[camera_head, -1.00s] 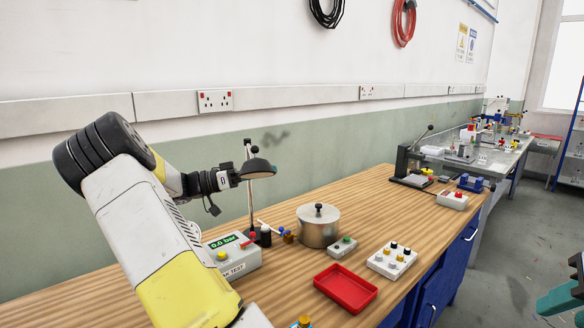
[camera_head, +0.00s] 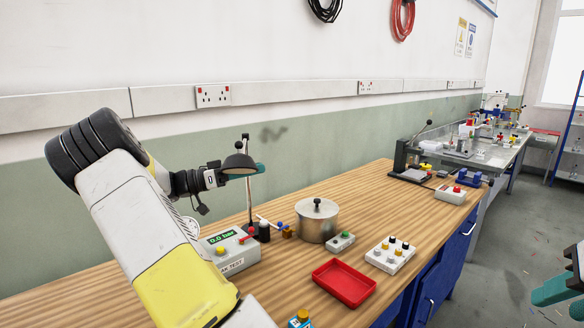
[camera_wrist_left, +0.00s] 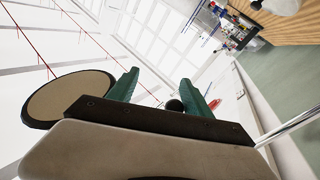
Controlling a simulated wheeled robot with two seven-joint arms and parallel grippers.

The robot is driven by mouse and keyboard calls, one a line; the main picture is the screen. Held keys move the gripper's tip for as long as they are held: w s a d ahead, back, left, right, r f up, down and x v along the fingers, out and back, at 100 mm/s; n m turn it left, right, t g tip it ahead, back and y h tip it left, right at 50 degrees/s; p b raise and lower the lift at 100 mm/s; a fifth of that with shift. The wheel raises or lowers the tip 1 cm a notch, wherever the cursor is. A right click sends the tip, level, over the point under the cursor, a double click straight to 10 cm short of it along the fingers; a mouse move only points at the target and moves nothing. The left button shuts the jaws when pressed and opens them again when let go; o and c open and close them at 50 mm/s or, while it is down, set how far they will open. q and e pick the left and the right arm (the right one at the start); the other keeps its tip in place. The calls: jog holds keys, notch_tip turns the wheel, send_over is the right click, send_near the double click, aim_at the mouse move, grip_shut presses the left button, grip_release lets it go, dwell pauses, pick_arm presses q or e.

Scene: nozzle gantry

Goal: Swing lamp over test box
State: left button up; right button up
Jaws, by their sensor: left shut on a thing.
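The lamp has a dark domed head (camera_head: 237,163) on a thin upright metal stand (camera_head: 249,195) at the back of the bench. My left gripper (camera_head: 250,170) is at the lamp head and shut on it; its teal fingers also show in the left wrist view (camera_wrist_left: 157,88), with a small black round part between them. The grip itself is partly hidden. The test box (camera_head: 232,252), a grey box with a green "0.0 bar" display, sits below and left of the lamp head. My right gripper (camera_head: 558,288) is cut off at the right edge, away from the bench.
A metal pot (camera_head: 318,222), a small button box (camera_head: 341,242), a red tray (camera_head: 344,283) and a white button panel (camera_head: 390,255) stand right of the lamp. Black and red fittings crowd the stand's foot. Bare wood lies behind the pot.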

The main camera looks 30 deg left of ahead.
pick_arm(q)
jog(key=shift+s+a+f, duration=0.35)
jog(key=shift+s+a, duration=0.3)
jog(key=shift+s+a+f, duration=0.4)
jog(key=shift+s+a, duration=0.2)
jog(key=shift+s, duration=0.05)
jog(key=shift+s+a+f, duration=0.35)
jog(key=shift+s+a, duration=0.3)
